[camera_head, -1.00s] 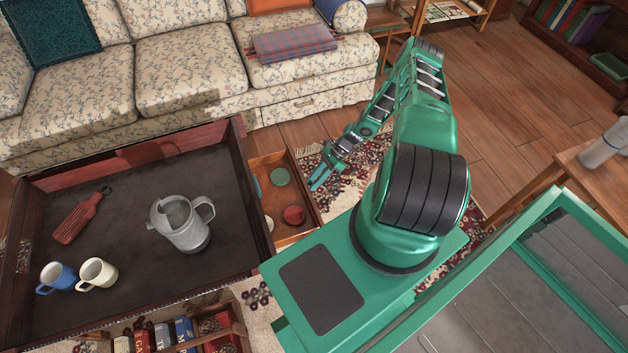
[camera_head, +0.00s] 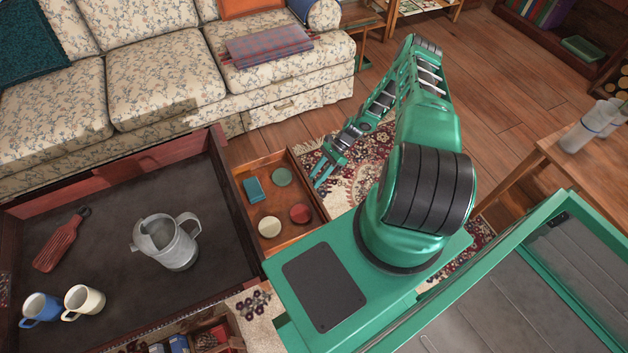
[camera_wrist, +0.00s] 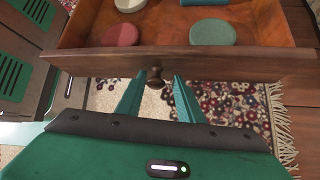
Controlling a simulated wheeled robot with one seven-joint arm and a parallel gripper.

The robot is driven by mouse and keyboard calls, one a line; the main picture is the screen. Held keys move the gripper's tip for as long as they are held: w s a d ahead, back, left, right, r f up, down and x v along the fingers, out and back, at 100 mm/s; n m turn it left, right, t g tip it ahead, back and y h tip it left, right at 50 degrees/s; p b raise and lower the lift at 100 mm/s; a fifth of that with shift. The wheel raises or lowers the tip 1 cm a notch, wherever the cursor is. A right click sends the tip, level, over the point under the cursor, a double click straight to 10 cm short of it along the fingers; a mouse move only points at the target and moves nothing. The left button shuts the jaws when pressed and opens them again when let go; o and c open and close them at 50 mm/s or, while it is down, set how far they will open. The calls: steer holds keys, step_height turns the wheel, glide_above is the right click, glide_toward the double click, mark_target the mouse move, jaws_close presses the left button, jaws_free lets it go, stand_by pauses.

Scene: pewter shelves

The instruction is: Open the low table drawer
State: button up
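The low table (camera_head: 110,225) has a wooden drawer (camera_head: 276,201) standing well out from its right side in the head view. Inside lie a blue box (camera_head: 253,190) and green (camera_head: 281,177), red (camera_head: 300,213) and cream (camera_head: 269,226) round pieces. My gripper (camera_head: 319,177) is at the outer side of the drawer front. In the wrist view, the drawer front (camera_wrist: 220,66) crosses the picture with a round dark knob (camera_wrist: 155,77). My gripper's fingers (camera_wrist: 159,80) are apart, with the knob between their tips and gaps visible beside it.
A metal pitcher (camera_head: 168,243), blue mug (camera_head: 40,308), cream mug (camera_head: 84,301) and red paddle (camera_head: 60,240) are on the table. A floral sofa (camera_head: 160,85) stands behind. A wooden side table (camera_head: 545,150) with bottles is at right. Patterned rug (camera_head: 360,170) lies beyond the drawer.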

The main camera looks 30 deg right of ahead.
steer(key=shift+o, duration=0.9)
steer(key=shift+w, duration=0.2)
steer(key=shift+s, duration=0.2)
steer(key=v, duration=1)
steer(key=shift+d+r, duration=0.25)
steer(key=shift+d, duration=0.05)
steer(key=shift+w, duration=0.1)
